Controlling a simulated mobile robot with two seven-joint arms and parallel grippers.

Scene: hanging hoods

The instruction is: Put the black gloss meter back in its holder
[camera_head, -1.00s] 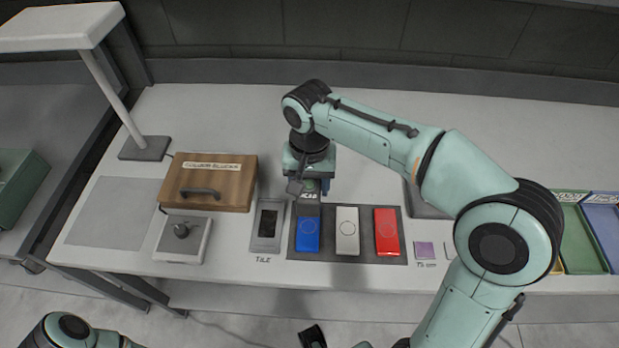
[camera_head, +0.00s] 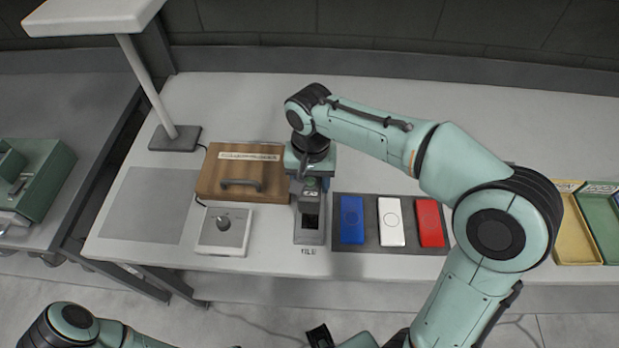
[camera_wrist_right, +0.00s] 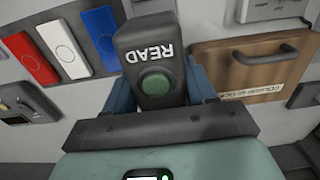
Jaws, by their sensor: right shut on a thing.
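My right gripper (camera_head: 310,180) is shut on the black gloss meter (camera_wrist_right: 155,45), a dark block with a green button and the word READ. In the head view the gloss meter (camera_head: 310,188) is over the rear part of the grey tile plate (camera_head: 309,237); I cannot tell whether it touches. In the right wrist view the gripper's blue fingers (camera_wrist_right: 160,85) flank the meter. I cannot clearly identify the holder. A dark grey unit (camera_wrist_right: 22,108) with a small screen shows at the left of the wrist view.
Blue (camera_head: 352,219), white (camera_head: 391,221) and red (camera_head: 431,223) panels lie on a dark mat (camera_head: 371,242) to the right. A wooden box (camera_head: 215,185) and a white knob unit (camera_head: 211,244) stand close on the left. The rear table (camera_head: 400,90) is clear.

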